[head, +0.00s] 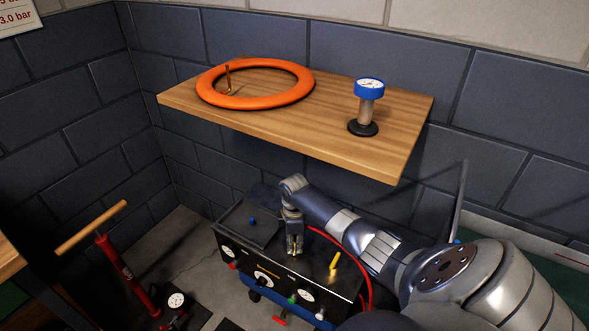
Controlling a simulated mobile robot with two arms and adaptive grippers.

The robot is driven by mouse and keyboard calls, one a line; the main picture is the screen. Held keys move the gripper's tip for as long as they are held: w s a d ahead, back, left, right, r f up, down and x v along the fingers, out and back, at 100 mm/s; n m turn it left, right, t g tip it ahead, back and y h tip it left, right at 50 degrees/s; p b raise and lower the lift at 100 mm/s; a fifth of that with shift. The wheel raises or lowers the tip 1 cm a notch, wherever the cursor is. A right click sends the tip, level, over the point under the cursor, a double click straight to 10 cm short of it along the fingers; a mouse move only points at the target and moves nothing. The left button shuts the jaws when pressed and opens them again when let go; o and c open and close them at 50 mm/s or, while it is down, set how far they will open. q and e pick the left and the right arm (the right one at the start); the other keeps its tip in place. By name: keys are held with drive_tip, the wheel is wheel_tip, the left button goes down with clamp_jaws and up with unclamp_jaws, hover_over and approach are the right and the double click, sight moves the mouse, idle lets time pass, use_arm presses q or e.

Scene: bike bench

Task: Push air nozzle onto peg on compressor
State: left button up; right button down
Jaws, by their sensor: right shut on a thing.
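The compressor (318,273) is a dark box with dials and coloured knobs on its front, low in the middle of the head view. A yellow peg (335,261) stands tilted in the picture on its top, toward the right. My right gripper (295,249) is over the compressor's top, left of the yellow peg, pointing down. It is shut on a small brass-coloured piece, seemingly the air nozzle (291,244), mostly hidden by the fingers. A red hose (366,265) arcs from beside the gripper to the compressor's right side. My left gripper is out of view.
A red floor pump (122,272) stands at left. A small blue knob (252,221) is on the compressor's back left. My right arm covers the right side.

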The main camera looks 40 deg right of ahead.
drive_tip(key=shift+f, duration=0.1)
drive_tip(key=c, duration=1.3)
unclamp_jaws()
wheel_tip(320, 180, up, 8)
drive_tip(key=shift+f, duration=0.25)
